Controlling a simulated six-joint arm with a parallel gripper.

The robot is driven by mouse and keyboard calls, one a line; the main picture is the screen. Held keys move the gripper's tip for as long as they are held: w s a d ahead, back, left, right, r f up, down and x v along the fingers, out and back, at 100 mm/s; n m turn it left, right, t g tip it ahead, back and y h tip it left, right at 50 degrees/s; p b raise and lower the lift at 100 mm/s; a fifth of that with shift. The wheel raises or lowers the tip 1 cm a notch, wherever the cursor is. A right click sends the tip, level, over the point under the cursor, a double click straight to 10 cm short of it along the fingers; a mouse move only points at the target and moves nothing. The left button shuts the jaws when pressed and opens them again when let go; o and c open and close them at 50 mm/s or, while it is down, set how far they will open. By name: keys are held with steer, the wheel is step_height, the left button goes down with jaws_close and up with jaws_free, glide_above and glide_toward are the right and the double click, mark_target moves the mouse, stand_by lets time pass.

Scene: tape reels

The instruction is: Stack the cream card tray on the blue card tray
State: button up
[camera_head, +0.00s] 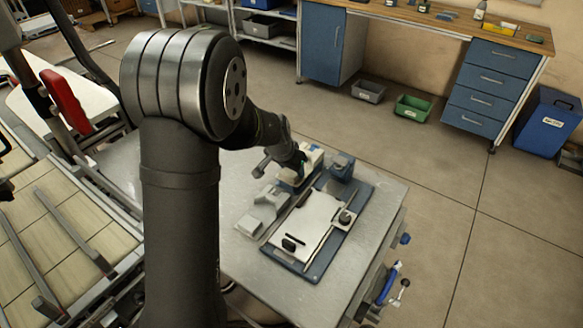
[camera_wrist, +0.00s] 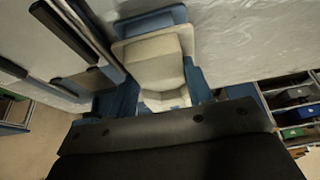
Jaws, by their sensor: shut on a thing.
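The cream card tray (camera_head: 313,156) is at my gripper (camera_head: 300,162), near the far end of the metal table. It also shows in the wrist view (camera_wrist: 155,58), in front of the dark gripper body. Blue surfaces, seemingly the blue card tray (camera_wrist: 150,20), show behind and beside the cream tray in the wrist view. The cream tray overlaps the blue in the picture. I cannot tell whether they touch or a gap is left.
A blue board with a cream plate (camera_head: 304,222) and a round dark knob lies on the metal table (camera_head: 375,240). A blue block (camera_head: 342,165) stands close right of my gripper. A grey fixture (camera_head: 262,212) lies left of the board. The table's right strip is clear.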

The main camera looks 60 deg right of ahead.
steer(key=shift+f, duration=0.15)
steer(key=o, duration=1.1)
steer(key=v, duration=1.2)
steer(key=shift+d, duration=0.1)
